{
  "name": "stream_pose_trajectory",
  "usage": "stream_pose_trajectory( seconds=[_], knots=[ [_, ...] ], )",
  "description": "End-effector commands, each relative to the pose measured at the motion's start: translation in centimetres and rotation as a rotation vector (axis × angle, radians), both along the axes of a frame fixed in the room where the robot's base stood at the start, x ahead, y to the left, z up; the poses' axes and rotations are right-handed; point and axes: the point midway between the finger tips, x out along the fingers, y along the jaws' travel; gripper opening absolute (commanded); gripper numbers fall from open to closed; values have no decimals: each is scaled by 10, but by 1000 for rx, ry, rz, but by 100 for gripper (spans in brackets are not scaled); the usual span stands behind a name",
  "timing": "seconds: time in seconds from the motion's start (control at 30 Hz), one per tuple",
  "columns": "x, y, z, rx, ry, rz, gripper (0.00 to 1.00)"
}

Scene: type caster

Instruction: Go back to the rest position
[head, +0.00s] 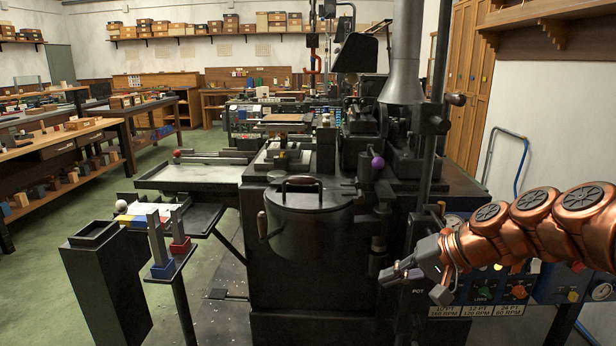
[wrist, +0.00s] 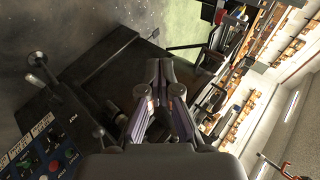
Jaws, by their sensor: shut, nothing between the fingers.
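My gripper (head: 392,275) is at the right of the head view, at the end of my copper-coloured arm. It points left, in front of the type caster's dark body and beside the control panel. In the wrist view my gripper (wrist: 159,68) has its two fingers together at the tips, with nothing held. The control panel (head: 487,290) has knobs, buttons and speed labels, and lies behind and below my wrist in the head view. Part of it is hidden by my arm. It also shows at the lower left of the wrist view (wrist: 48,150).
The round lidded pot (head: 309,232) stands at the machine's front, left of my gripper. A small stand with blue and red blocks (head: 166,270) and a dark open bin (head: 112,290) are farther left. Green floor (head: 40,285) is clear at the left.

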Motion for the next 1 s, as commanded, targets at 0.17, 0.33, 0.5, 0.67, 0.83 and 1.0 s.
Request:
stream_pose_trajectory(
  seconds=[0.17, 0.33, 0.5, 0.67, 0.83, 1.0],
  knots=[
    [-78, 46, 22, -181, 87, 163, 0],
    [-151, 57, 25, -359, 183, 267, 0],
    [-221, 42, 29, -540, 282, 329, 0],
    [-276, 16, 35, -684, 369, 346, 0],
    [-310, -12, 37, -768, 431, 344, 0],
    [-320, -19, 36, -793, 447, 340, 0]
  ],
)
